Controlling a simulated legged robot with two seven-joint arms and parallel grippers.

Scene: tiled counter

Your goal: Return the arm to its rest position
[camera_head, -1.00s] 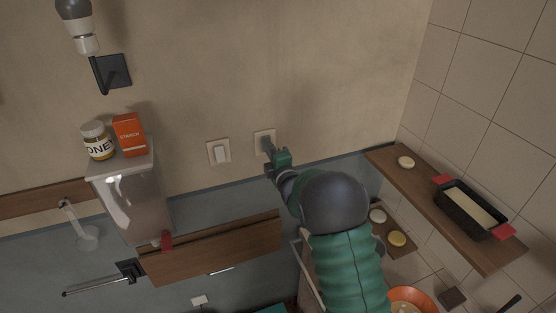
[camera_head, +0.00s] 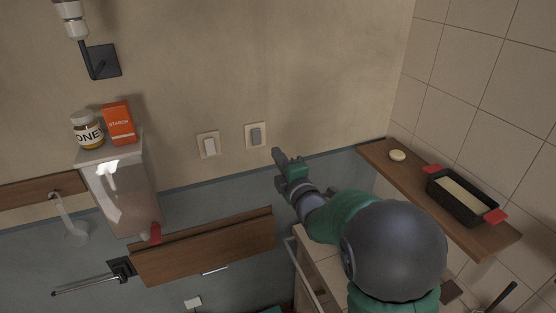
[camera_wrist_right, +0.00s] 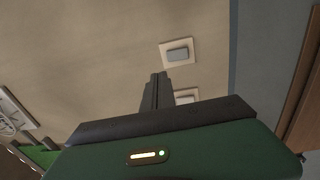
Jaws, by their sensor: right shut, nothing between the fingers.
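My right gripper (camera_head: 279,157) is shut and empty in the head view, in front of the wall just below and right of a grey-rockered wall switch (camera_head: 256,135). It is apart from the switch in the picture. My right arm comes up from the lower right, its green and dark grey links covering part of the counter. In the right wrist view the closed dark fingers (camera_wrist_right: 155,92) point at the wall, with the grey switch (camera_wrist_right: 179,53) beyond them and the white switch (camera_wrist_right: 187,97) partly hidden behind the gripper. My left gripper is not in view.
A white-rockered switch (camera_head: 209,146) is left of the grey one. A white box unit (camera_head: 121,190) carries a honey jar (camera_head: 87,131) and a starch box (camera_head: 119,123). A wooden shelf (camera_head: 410,188) at right holds a black loaf pan (camera_head: 462,197). A brown wooden shelf (camera_head: 205,247) sits lower down.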

